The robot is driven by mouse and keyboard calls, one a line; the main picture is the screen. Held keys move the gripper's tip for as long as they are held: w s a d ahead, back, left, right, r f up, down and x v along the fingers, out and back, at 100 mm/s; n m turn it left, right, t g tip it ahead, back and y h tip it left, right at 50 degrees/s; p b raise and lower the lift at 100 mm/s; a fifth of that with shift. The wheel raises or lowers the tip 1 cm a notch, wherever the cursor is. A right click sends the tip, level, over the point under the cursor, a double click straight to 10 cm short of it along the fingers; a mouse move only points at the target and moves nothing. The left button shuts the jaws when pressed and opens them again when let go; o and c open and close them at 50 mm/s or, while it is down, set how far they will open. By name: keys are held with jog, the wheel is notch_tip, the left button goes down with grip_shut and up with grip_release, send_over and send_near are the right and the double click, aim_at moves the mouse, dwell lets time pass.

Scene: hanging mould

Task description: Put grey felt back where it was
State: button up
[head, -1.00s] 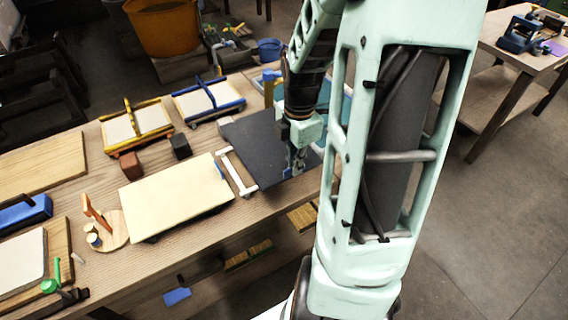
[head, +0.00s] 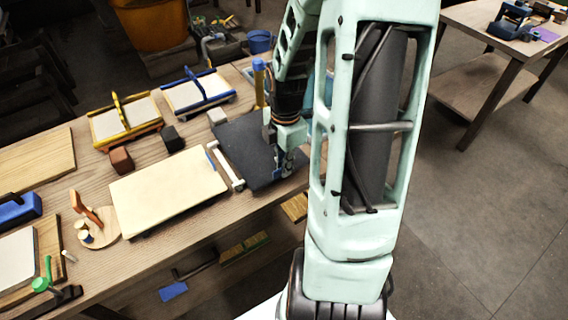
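A dark grey flat sheet (head: 240,139), which looks like the grey felt, lies on the workbench right of the cream board. A white bar (head: 228,168) runs along its left edge. My gripper (head: 284,172) points down over the sheet's right part, near its front edge. My arm hides the sheet's right side. The fingers are small and dark against the sheet, so I cannot tell whether they are open or shut, or touching it.
The cream board (head: 165,187) lies on the workbench (head: 110,262). Behind it are brown (head: 121,160) and black (head: 172,139) blocks, a small grey block (head: 217,116), and yellow-framed (head: 125,122) and blue-framed (head: 198,92) trays. A blue-topped post (head: 259,82) stands near my arm.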

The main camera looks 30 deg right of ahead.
jog(key=shift+o, duration=1.4)
notch_tip(320, 180, up, 13)
jog(key=p, duration=0.2)
jog(key=shift+s, duration=0.15)
jog(key=shift+f, duration=0.1)
